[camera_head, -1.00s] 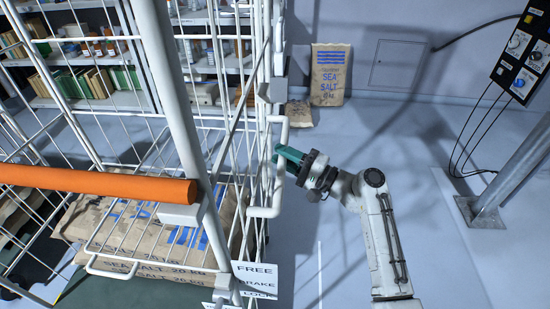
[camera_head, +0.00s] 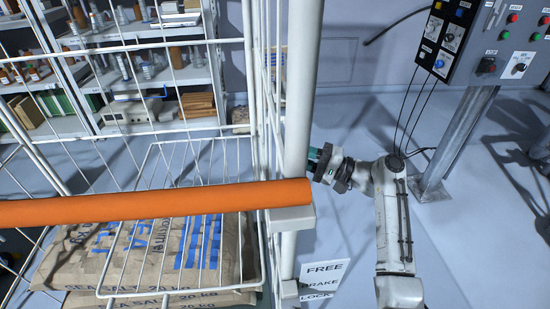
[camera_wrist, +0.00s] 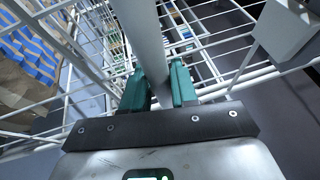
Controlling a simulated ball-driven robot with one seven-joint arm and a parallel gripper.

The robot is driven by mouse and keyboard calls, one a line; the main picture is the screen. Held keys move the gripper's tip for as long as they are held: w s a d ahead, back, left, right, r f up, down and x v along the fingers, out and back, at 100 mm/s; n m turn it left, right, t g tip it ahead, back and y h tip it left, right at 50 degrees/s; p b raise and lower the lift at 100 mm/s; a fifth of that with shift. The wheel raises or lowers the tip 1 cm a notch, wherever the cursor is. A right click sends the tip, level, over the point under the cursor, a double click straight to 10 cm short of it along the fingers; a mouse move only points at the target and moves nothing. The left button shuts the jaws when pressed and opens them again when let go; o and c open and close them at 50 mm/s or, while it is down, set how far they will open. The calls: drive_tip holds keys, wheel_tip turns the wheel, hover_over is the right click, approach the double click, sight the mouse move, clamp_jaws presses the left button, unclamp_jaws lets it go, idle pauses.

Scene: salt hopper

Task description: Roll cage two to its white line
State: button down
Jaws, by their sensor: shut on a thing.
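A white wire cage (camera_head: 298,110) fills the left and middle of the head view. I can read no number on it. An orange bar (camera_head: 150,203) crosses its near side, and paper salt sacks (camera_head: 190,250) lie inside. My gripper (camera_head: 318,160) is at the cage's right side, its teal fingertips partly hidden by the corner post. In the wrist view my gripper (camera_wrist: 160,88) has its teal fingers on both sides of a pale tube (camera_wrist: 143,35) of the cage and is shut on it. The white line does not show now.
A FREE/BRAKE/LOCK sign (camera_head: 323,275) hangs low at the cage's corner. A control panel (camera_head: 480,45) on a grey post (camera_head: 455,140) stands right of my arm, with cables hanging. Shelves (camera_head: 150,60) stand behind the cage. Grey floor (camera_head: 480,250) is clear at right.

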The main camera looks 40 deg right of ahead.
drive_tip(key=d, duration=0.1)
drive_tip(key=s+d, duration=0.1)
drive_tip(key=d, duration=0.1)
drive_tip(key=s+d+r, duration=0.1)
drive_tip(key=d, duration=0.1)
drive_tip(key=shift+s+d, duration=0.15)
drive_tip(key=shift+s, duration=0.05)
drive_tip(key=c, duration=1.2)
unclamp_jaws()
drive_tip(key=shift+a, duration=0.2)
drive_tip(key=shift+o, duration=1.2)
drive_tip(key=shift+f+b, duration=0.1)
drive_tip(key=shift+b, duration=0.2)
drive_tip(key=v, duration=1.1)
drive_tip(key=shift+b, duration=0.45)
drive_tip(key=shift+w+f, duration=0.1)
